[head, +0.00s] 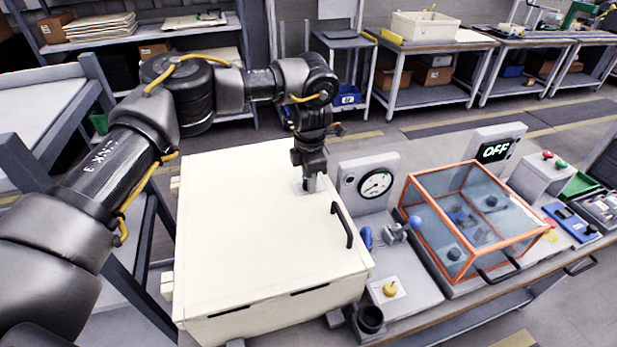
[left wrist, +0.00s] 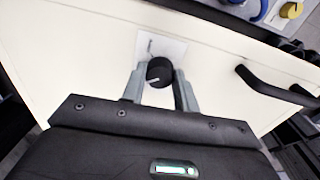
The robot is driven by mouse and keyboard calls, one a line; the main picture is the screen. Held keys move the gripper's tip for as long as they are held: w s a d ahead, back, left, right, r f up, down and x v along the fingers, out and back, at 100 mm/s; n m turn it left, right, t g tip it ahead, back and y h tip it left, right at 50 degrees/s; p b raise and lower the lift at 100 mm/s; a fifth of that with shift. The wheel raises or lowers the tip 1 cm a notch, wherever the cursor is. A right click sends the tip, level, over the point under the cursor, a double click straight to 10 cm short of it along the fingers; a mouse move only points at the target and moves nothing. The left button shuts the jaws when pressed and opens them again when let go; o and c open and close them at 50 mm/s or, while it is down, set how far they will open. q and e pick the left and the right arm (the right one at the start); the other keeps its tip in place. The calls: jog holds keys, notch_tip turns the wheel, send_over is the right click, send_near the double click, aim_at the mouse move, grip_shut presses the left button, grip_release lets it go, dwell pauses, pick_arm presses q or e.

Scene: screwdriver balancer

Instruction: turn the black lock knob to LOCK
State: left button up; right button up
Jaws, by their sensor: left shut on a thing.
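The black lock knob (left wrist: 159,72) sits on a pale label plate (left wrist: 172,46) on the cream cabinet's top face in the left wrist view. My left gripper (left wrist: 160,88) has its two grey fingers on either side of the knob and is shut on it. In the head view my left gripper (head: 312,184) points down at the plate near the far right part of the cream cabinet (head: 250,240), and it hides the knob. The markings on the plate are too small to read. My right gripper is in neither view.
A black handle (head: 342,225) stands up from the cabinet's right side. To the right are a gauge (head: 375,184), a blue-knobbed lever (head: 415,222), a yellow knob (head: 390,289) and an orange-framed clear box (head: 470,215).

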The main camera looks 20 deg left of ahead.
pick_arm(q)
jog(key=shift+w+d+r+n, duration=0.15)
jog(key=shift+r+n, duration=0.05)
jog(key=shift+n, duration=0.7)
jog(key=o, duration=0.7)
jog(key=shift+o, duration=1.4)
jog(key=shift+w+f, duration=0.1)
jog(key=shift+f, duration=0.05)
notch_tip(320, 180, up, 11)
jog(key=b, duration=0.1)
jog(key=shift+s+d, duration=0.2)
jog(key=shift+f, duration=0.1)
